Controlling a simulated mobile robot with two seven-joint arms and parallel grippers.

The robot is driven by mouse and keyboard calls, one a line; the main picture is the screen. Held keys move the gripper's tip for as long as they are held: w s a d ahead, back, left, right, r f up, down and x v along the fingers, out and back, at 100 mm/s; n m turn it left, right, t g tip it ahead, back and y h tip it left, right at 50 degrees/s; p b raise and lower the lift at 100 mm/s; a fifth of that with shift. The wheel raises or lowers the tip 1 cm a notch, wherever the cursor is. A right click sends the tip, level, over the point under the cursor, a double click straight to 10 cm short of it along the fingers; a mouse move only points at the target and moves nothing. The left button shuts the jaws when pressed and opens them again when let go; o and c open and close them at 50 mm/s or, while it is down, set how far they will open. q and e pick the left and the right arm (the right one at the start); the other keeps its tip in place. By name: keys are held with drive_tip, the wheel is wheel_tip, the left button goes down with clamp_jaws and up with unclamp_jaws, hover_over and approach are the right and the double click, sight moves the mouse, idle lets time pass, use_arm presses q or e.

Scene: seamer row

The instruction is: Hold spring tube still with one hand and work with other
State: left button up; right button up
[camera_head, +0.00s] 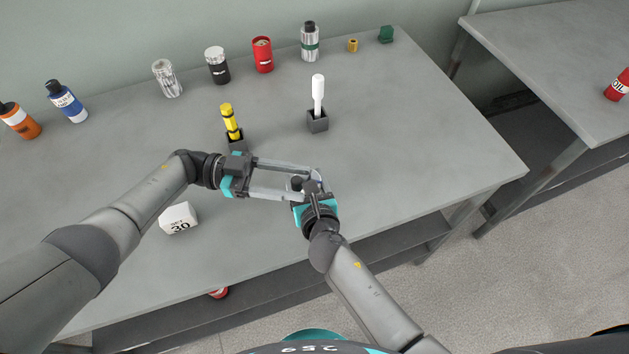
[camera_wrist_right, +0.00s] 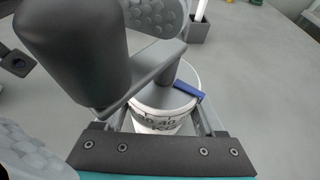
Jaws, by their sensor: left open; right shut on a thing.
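In the right wrist view a white round tube (camera_wrist_right: 158,122) with printed numbers and a small blue piece (camera_wrist_right: 188,91) at its rim sits in my right gripper; I take it for the spring tube. My right gripper (camera_head: 313,186) is shut on it above the front of the table. My left gripper (camera_head: 317,184) is open, its long fingers reaching right to the same spot.
A yellow tool (camera_head: 229,118) and a white-handled tool (camera_head: 318,90) stand in dark holders. A white block marked 30 (camera_head: 179,218) lies at front left. Several cans and bottles line the back, including a red can (camera_head: 263,55). The table's right side (camera_head: 430,150) is clear.

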use_arm(q)
drive_tip(key=shift+s+d, duration=0.25)
drive_tip(key=shift+d, duration=0.85)
drive_tip(key=shift+s+d, duration=0.2)
drive_tip(key=shift+d, duration=0.85)
drive_tip(key=shift+c, duration=0.3)
clamp_jaws()
